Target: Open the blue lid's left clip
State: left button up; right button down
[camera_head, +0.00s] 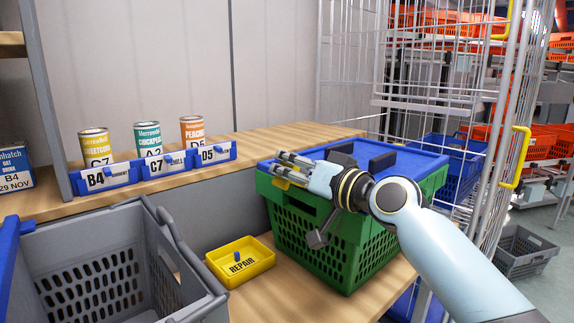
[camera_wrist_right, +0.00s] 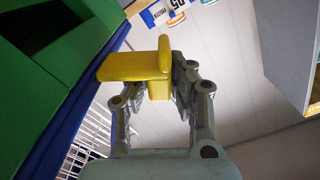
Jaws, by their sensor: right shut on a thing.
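The blue lid (camera_head: 352,158) lies on the green crate (camera_head: 318,235) on the wooden bench. My right gripper (camera_head: 285,172) is at the lid's left end, its arm reaching in from the right across the crate. It is shut on the yellow left clip (camera_head: 281,184), which shows only as a small patch below the fingers. In the right wrist view the clip (camera_wrist_right: 135,64) is an angled yellow piece with its end between the fingertips (camera_wrist_right: 175,85). The blue lid edge (camera_wrist_right: 75,115) runs beside it. I cannot tell whether the clip is swung away from the lid. My left gripper is not in view.
A yellow repair tray (camera_head: 241,262) stands left of the crate. A grey crate (camera_head: 105,262) is at the front left. Cans stand behind blue label holders (camera_head: 153,168) on the shelf. A wire cage (camera_head: 420,75) rises behind the crate.

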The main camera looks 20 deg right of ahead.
dwell(0.5)
jog(key=c, duration=1.2)
grip_release()
jog(key=shift+d, duration=0.1)
jog(key=shift+s+d, duration=0.15)
jog(key=shift+s, duration=0.25)
jog(key=v, duration=1.1)
jog(key=shift+s, duration=0.1)
